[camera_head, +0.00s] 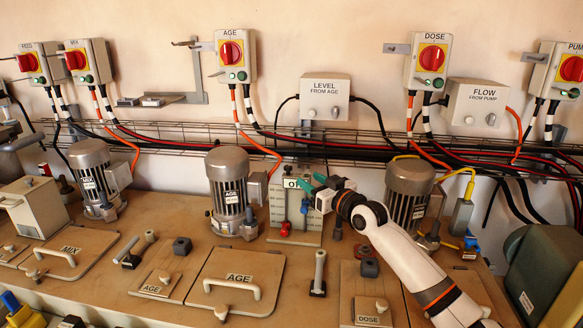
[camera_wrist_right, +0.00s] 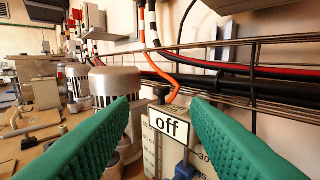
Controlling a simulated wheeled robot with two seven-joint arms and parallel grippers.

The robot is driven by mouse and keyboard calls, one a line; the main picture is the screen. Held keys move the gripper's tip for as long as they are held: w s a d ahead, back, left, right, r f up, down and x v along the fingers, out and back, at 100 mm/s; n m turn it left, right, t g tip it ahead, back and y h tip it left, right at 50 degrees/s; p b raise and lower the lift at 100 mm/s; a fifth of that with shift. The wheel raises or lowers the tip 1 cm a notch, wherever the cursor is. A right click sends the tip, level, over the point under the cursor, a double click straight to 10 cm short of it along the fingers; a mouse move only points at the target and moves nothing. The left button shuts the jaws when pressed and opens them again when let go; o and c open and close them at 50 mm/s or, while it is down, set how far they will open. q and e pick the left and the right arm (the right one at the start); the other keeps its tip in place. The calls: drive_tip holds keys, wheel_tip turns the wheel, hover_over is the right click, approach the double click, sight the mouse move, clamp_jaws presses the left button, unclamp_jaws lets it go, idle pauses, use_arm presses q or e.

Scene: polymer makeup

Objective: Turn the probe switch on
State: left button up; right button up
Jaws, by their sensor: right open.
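A small black knob (camera_wrist_right: 161,92) stands just above the label in the right wrist view. A dark part shows below the label. Which part is the probe switch itself I cannot tell. My right gripper (camera_head: 314,189) is open and empty in front of the panel. In the right wrist view its green fingers (camera_wrist_right: 160,110) stand on either side of the label, apart from it. In the head view the gripper partly hides the label.
The AGE motor (camera_head: 229,190) stands left of the panel and the DOSE motor (camera_head: 407,190) right of it. A wire cable tray (camera_wrist_right: 245,70) with red, black and orange cables runs behind. The AGE hatch (camera_head: 238,266) and LEVEL box (camera_head: 325,97) are nearby.

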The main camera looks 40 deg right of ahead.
sight(290, 169)
drive_tip(key=w, duration=0.6)
drive_tip(key=w+d, duration=0.1)
drive_tip(key=w, duration=0.2)
drive_tip(key=shift+d+f, duration=0.1)
drive_tip(key=shift+f, duration=0.05)
drive_tip(key=shift+w+d+f, duration=0.1)
drive_tip(key=shift+w, duration=0.3)
use_arm(q)
drive_tip(key=shift+w+d+r, duration=0.2)
drive_tip(key=shift+d+r, duration=0.1)
drive_tip(key=shift+r, duration=0.05)
drive_tip(key=shift+a, duration=0.1)
